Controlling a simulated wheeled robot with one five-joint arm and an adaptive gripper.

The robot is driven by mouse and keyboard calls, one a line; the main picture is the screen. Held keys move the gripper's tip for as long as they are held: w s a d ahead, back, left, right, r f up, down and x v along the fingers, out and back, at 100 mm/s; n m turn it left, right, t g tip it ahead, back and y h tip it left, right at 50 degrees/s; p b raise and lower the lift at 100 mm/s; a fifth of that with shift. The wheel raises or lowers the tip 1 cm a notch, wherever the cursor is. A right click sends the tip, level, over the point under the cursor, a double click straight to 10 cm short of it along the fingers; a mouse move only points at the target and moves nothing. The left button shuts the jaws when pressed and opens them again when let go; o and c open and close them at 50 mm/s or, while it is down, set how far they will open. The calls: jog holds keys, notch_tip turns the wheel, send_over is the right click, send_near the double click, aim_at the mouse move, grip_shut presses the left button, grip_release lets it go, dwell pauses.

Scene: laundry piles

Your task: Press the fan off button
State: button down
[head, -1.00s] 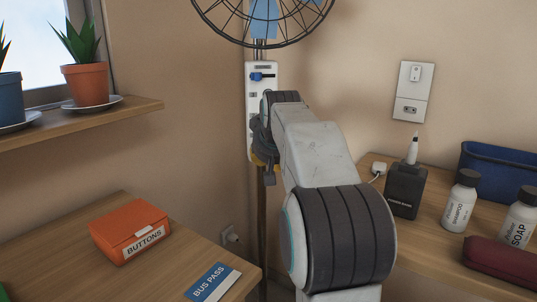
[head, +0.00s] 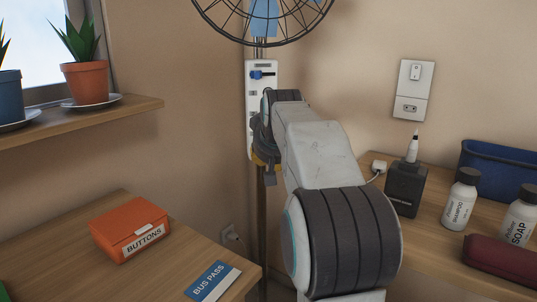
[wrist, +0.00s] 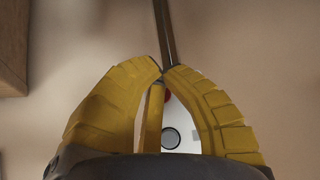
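The fan (head: 265,12) stands in the corner, with its wire cage cut off by the top edge of the head view. Its white control panel (head: 250,88) is upright on the pole below the cage, with a blue slider (head: 262,75) near the top. My arm covers part of the panel. In the wrist view a red button (wrist: 167,97) and a round grey button (wrist: 171,138) show between my fingers. My gripper (wrist: 163,72) has its yellow fingertips together, in front of the panel's lower part. I cannot tell whether they touch it.
Plants stand on the shelf (head: 90,122). The right table holds a black power bank (head: 405,190), bottles and a blue bin (head: 500,170). A wall switch (head: 412,88) is right.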

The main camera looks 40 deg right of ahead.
jog(key=shift+s, duration=0.1)
jog(key=s+a+b, duration=0.1)
jog(key=s+a, duration=0.1)
jog(key=s, duration=0.3)
jog(key=shift+s+a+b, duration=0.2)
jog(key=shift+a+b, duration=0.15)
jog(key=shift+b, duration=0.05)
dwell(0.3)
dwell(1.3)
